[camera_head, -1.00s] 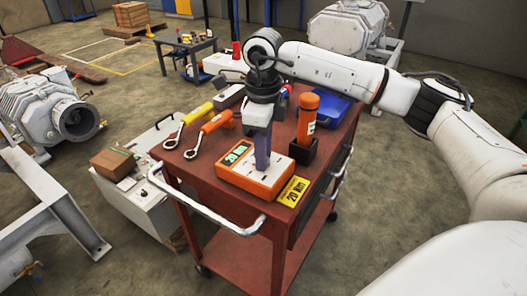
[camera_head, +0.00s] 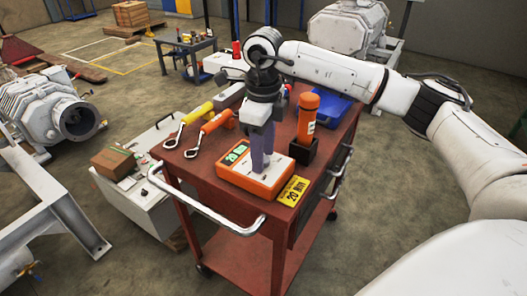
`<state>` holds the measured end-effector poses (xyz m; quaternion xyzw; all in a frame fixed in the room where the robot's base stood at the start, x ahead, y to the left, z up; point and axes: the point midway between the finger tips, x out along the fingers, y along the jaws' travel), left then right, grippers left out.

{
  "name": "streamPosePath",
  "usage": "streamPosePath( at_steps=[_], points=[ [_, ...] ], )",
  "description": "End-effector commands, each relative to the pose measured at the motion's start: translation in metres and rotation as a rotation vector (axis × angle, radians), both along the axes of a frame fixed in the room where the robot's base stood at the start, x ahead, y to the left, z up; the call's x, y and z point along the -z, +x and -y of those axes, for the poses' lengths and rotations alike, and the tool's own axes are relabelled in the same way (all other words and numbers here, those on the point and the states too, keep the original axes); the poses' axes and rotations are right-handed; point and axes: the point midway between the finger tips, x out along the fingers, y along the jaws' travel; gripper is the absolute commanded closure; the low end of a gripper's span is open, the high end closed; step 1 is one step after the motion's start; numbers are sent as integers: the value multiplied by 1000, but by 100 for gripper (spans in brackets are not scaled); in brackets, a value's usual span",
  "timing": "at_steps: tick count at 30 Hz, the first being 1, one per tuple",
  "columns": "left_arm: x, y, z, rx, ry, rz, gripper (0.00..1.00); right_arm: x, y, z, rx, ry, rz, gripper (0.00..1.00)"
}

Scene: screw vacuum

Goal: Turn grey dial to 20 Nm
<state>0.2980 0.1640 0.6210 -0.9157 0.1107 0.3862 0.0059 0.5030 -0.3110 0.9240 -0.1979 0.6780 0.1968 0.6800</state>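An orange tester box (camera_head: 256,184) with a pale top and a lit green display (camera_head: 236,153) lies on the front of the red cart; the display digits are too small to read surely. My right gripper (camera_head: 262,168) points down at the box's top, its purple fingers beside the display. I cannot make out the grey dial; the fingers cover the part of the box where they meet it. Whether they are open or shut is unclear. A yellow tag (camera_head: 292,191) reading "20 Nm" lies at the box's right. My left gripper is out of view.
The red cart (camera_head: 200,178) also bears a yellow-handled wrench (camera_head: 190,120), an orange-handled wrench (camera_head: 210,131), an upright orange tool (camera_head: 307,118) in a black holder right of the box, and a blue case (camera_head: 332,110) behind.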

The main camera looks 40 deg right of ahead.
Motion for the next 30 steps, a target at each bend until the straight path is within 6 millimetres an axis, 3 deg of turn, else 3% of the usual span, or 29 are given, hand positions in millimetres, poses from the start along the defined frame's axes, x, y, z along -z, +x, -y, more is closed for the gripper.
streamPosePath(
  at_steps=[10, 21, 30],
  points=[
    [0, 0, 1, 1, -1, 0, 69, -9, 0, 0, -1, 1, 0, 56],
    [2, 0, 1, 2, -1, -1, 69, -78, 0, -1, -1, 1, 2, 56],
    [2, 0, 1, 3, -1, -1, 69, -103, 0, 0, 0, 0, -1, 56]
  ],
)
